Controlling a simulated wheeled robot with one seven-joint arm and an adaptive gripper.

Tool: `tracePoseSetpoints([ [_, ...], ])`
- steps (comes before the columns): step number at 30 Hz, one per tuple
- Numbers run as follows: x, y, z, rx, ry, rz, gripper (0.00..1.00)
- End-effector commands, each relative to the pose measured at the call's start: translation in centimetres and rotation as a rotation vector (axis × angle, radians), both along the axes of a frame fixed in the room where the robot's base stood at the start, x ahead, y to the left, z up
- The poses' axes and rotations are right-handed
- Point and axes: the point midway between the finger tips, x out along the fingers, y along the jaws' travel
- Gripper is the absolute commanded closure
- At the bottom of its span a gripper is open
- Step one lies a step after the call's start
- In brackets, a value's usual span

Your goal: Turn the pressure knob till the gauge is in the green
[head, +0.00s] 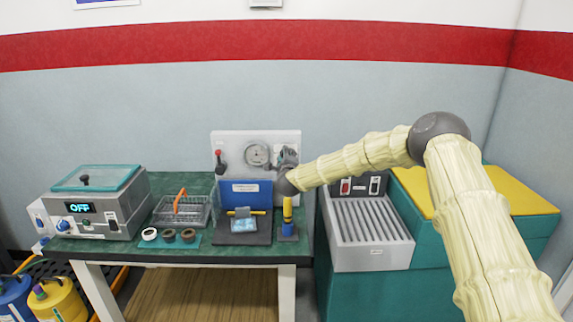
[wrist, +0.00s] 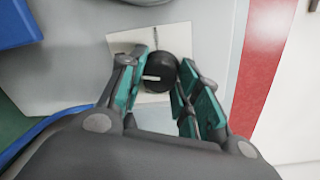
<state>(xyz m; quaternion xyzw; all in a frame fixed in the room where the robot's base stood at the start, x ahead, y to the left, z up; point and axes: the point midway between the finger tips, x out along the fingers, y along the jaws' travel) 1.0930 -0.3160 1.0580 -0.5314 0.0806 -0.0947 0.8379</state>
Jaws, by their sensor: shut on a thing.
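The pressure knob (wrist: 157,72) is black and round with a white pointer mark, on a pale square plate (wrist: 125,42) in the wrist view. My gripper (wrist: 163,80) has its teal-padded fingers on both sides of the knob and is shut on it. In the head view my gripper (head: 288,160) is at the right part of the grey panel (head: 232,142) and hides the knob. The round gauge (head: 257,154) is on the panel just left of my gripper. Its needle and green zone are too small to read.
A red-handled lever (head: 220,160) is at the panel's left. A bath reading OFF (head: 98,210) and a wire basket (head: 182,211) are left. A grey ribbed unit (head: 370,230) is right.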

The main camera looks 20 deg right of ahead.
Motion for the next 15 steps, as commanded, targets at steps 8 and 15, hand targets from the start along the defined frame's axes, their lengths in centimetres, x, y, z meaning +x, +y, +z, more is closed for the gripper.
tracePoseSetpoints([
  [8,0.20,0.01,0.53,-0.253,0.062,-0.003,0.91],
  [15,0.20,0.03,0.64,-0.473,0.126,-0.003,0.91],
])
